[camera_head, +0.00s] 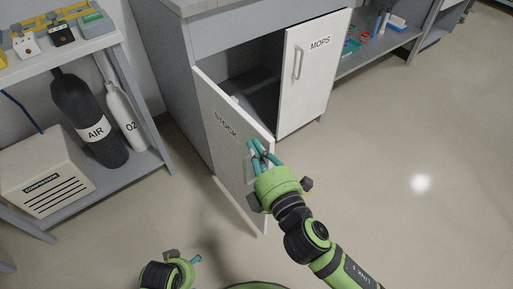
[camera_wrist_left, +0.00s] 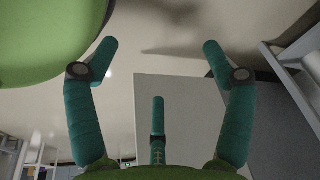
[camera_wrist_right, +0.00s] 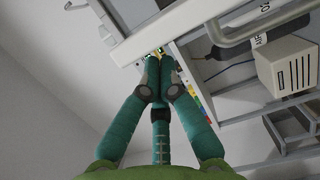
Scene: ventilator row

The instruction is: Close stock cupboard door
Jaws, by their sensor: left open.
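The stock cupboard door (camera_head: 221,131), a pale panel labelled STOCK, stands open, swung out from the left side of the cupboard. My right gripper (camera_head: 262,153) is at the door's free-edge side, over its handle area. Whether it touches the door cannot be told. In the right wrist view its fingers (camera_wrist_right: 160,62) are drawn together with nothing visible between them, and a handle bar (camera_wrist_right: 258,28) passes beside them. My left gripper (camera_head: 190,262) is low in the head view, away from the door. In the left wrist view its fingers (camera_wrist_left: 160,55) are spread and empty.
The MOPS door (camera_head: 306,70) beside the opening is shut. At left, a shelf rack (camera_head: 150,163) holds an AIR cylinder (camera_head: 88,118), an O2 cylinder (camera_head: 122,112) and a compressor (camera_head: 45,173). The floor (camera_head: 400,170) at right is clear.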

